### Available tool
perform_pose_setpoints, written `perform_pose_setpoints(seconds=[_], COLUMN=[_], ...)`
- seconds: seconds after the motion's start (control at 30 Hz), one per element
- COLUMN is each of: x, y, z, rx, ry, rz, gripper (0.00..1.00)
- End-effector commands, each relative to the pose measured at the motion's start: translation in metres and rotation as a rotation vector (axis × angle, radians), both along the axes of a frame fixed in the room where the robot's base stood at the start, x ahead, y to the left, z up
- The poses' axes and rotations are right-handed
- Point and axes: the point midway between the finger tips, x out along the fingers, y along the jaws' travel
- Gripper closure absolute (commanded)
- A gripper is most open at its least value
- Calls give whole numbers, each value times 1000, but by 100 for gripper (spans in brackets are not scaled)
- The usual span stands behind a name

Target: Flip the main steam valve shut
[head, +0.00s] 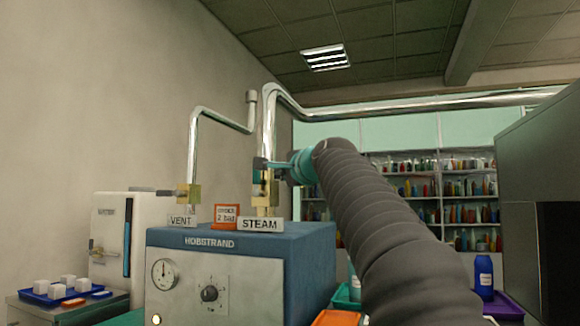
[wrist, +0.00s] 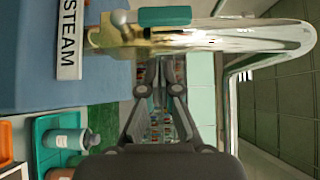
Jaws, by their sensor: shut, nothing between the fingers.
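The steam valve (head: 259,190) is a brass body at the foot of a shiny pipe, behind the STEAM sign (head: 260,225) on the blue machine. In the wrist view, which is turned sideways, the brass valve (wrist: 112,36) and its teal lever (wrist: 165,16) show at the top. The lever lies along the pipe's direction. My gripper (head: 281,165) is beside the upper part of the valve in the head view, partly hidden by my arm. In the wrist view my gripper (wrist: 161,64) is shut and empty, to the pipe's right side. Contact with the lever cannot be told.
A second brass valve (head: 188,194) stands behind the VENT sign (head: 181,221) under its own pipe. An orange sign (head: 227,216) sits between the two. A white cabinet (head: 116,240) is at left. Bottles stand in a teal tray (wrist: 50,128) on the machine's right.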

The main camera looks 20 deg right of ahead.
Motion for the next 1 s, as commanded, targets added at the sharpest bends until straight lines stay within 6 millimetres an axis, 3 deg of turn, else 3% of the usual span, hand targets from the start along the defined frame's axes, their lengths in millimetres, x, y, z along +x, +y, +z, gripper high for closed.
perform_pose_setpoints(seconds=[0.1, 0.33, 0.8, 1.0], x=[11, 22, 23, 17], y=[16, 31, 33, 45], z=[2, 1, 0, 2], rx=[-1, -1, -3, -35], ry=[0, -1, 2, 23], rz=[3, 0, 1, 16], gripper=[100, 100, 100, 100])
